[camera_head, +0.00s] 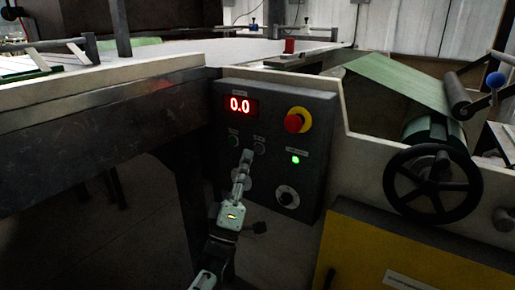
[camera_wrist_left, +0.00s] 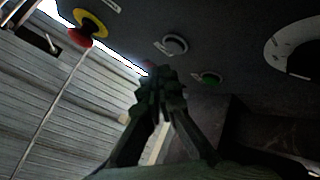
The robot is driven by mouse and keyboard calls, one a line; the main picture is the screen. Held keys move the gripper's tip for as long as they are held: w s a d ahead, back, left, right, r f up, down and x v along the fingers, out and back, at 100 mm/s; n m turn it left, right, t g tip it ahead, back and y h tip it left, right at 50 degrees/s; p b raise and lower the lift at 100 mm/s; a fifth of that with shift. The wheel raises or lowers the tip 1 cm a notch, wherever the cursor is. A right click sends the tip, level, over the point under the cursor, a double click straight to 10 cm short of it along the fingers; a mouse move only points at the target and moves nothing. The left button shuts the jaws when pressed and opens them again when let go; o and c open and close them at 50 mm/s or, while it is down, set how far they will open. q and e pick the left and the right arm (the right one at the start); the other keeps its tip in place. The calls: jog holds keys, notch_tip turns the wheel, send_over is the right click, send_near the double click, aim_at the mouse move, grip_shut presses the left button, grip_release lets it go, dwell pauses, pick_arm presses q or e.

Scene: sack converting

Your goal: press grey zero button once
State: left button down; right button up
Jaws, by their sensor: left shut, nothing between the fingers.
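The grey zero button (camera_head: 259,145) is a small round button on the dark control panel (camera_head: 318,130), below the red display and right of the green button. In the left wrist view the gripper (camera_wrist_left: 160,82) is shut and empty. Its tips appear apart from the button; the exact gap is unclear. My right gripper is out of view.
The red display (camera_head: 240,106) reads 0.0. A green button (camera_wrist_left: 210,78) sits close by the grey one. A red emergency stop (camera_head: 295,122) on yellow, a lit green lamp (camera_head: 295,159) and a dial (camera_head: 287,197) share the panel. A table (camera_head: 110,90) stands left.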

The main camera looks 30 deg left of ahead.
pick_arm(q)
jog(key=s+p, duration=0.1)
jog(key=s, duration=0.3)
jog(key=shift+a, duration=0.15)
dwell(0.8)
